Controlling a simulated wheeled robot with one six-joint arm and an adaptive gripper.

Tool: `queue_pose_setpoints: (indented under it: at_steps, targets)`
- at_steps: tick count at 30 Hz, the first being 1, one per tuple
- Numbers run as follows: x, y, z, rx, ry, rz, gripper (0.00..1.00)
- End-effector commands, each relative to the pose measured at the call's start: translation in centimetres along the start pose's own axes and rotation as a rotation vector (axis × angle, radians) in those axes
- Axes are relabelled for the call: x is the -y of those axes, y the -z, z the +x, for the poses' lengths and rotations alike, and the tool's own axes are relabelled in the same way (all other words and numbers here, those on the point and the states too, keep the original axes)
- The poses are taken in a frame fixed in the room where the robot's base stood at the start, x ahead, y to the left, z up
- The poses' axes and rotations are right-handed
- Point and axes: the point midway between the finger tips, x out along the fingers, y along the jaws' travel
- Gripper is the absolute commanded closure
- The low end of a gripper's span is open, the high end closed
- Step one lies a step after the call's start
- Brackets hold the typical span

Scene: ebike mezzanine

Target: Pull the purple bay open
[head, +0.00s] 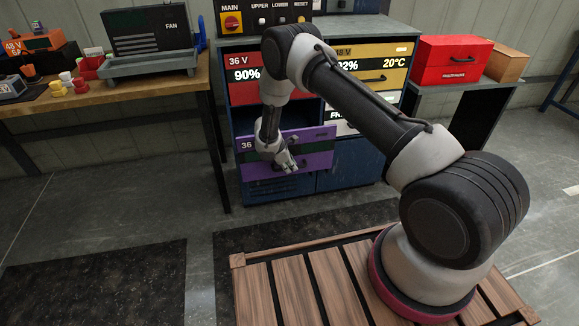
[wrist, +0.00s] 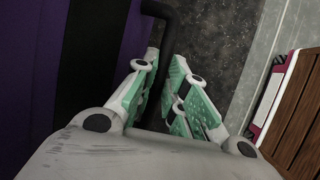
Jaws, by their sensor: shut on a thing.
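The purple bay (head: 318,142) is the lower left bay of the blue cabinet, with a "36" marking partly hidden by my arm. Its front seems to stand out from the cabinet face, with a dark opening above it; I cannot tell how far. My gripper (head: 287,164) is at the front of this bay. In the wrist view the purple front (wrist: 122,45) fills the left side. A black bar handle (wrist: 160,10) runs between the green-padded fingers of my gripper (wrist: 163,82), which are shut on it.
The blue cabinet (head: 345,160) also has a red bay (head: 243,92) and a yellow bay (head: 393,80). A wooden workbench (head: 120,92) stands left. A red toolbox (head: 450,62) sits on a stand at right. Dark mats (head: 95,280) lie on open floor.

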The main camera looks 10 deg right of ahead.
Motion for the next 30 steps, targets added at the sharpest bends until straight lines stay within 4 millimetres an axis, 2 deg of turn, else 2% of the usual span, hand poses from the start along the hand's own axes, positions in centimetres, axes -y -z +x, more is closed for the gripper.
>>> queue_pose_setpoints:
  at_steps: [8,9,12,23,26,30]
  targets:
    - [-0.1,0.0,0.0,0.000,-0.001,0.000,1.00]
    - [-0.1,0.0,0.0,0.000,-0.001,0.000,0.83]
    - [-0.1,0.0,0.0,0.000,-0.001,0.000,0.65]
    - [-0.1,0.0,-0.4,-0.001,-0.002,0.000,0.65]
    - [-0.1,0.1,-1.6,-0.001,-0.003,-0.001,0.65]
    - [-0.2,0.1,-4.5,-0.001,-0.004,0.000,0.65]
